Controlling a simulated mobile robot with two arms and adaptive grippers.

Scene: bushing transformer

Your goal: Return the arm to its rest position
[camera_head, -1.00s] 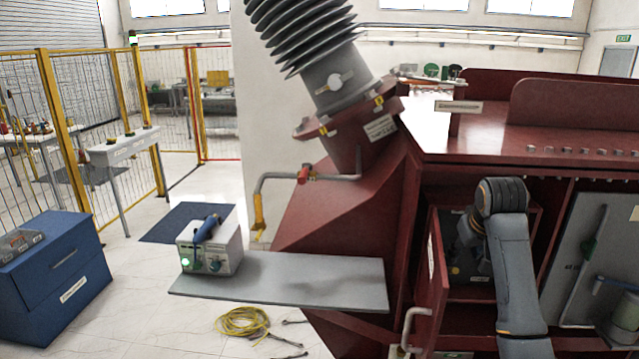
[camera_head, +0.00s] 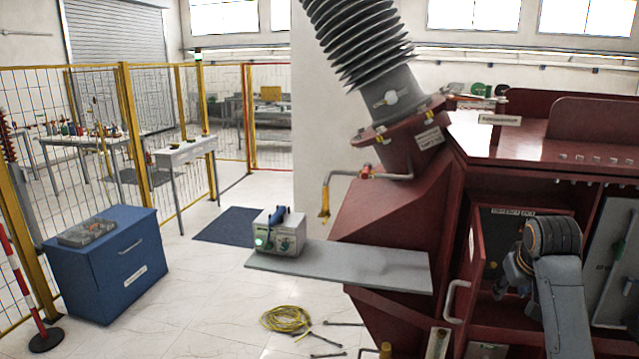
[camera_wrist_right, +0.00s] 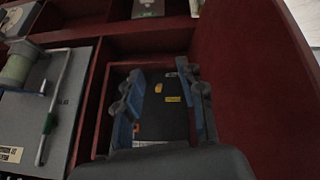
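My right arm reaches in from the lower right of the head view, in front of the open red cabinet (camera_head: 480,215) of the transformer. My right gripper (camera_head: 512,278) shows only partly there, small and dark beside the wrist. In the right wrist view the right gripper (camera_wrist_right: 165,100) has its two blue-grey fingers spread apart, with nothing seen between them. Behind them is a dark panel (camera_wrist_right: 160,120) with small yellow labels inside a red-framed compartment. A red wall stands just right of the fingers. My left gripper is not in view.
The cabinet door (camera_head: 466,265) with its white handle stands open left of my arm. A grey shelf (camera_head: 370,268) carries a tester box (camera_head: 277,238). A yellow cable coil (camera_head: 286,319) lies on the floor.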

